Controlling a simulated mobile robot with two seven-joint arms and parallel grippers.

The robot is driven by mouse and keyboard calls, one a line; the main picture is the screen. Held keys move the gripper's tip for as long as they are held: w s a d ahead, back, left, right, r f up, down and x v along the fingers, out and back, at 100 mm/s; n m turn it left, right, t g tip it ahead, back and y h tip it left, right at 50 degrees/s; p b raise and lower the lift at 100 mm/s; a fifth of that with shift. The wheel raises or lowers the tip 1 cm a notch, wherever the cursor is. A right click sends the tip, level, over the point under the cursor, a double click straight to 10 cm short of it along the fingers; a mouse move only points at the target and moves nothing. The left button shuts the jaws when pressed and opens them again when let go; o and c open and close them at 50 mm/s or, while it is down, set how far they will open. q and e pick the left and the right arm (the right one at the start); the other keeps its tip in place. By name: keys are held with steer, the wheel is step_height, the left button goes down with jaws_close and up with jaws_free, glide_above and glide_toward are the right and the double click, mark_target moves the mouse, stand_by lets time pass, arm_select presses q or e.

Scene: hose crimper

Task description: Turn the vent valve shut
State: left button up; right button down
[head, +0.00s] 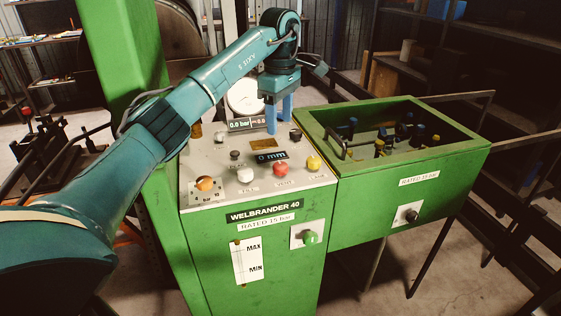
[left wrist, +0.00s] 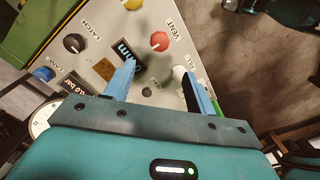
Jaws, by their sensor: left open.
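The vent valve appears to be the red knob (head: 281,170) on the grey top panel of the green machine. In the left wrist view the red knob (left wrist: 159,41) has the label VENT beside it. My left gripper (head: 279,121) is open and empty, above the panel and behind the red knob, fingers pointing down. In the left wrist view the fingertips (left wrist: 156,66) are apart, and the knob lies beyond them, untouched. Whether the valve is open or shut I cannot tell. My right gripper is not in view.
A white knob (head: 245,174), a yellow knob (head: 314,162) and an orange knob (head: 205,184) sit near the red one. A black latch knob (left wrist: 74,43) and a 0 mm display (head: 271,156) are close too. A green bin (head: 450,165) adjoins right.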

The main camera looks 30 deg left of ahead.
mark_target(280, 164)
arm_select(q)
step_height(280, 164, down, 12)
steer(key=shift+f, duration=0.1)
steer(key=shift+c, duration=0.4)
steer(key=c, duration=0.9)
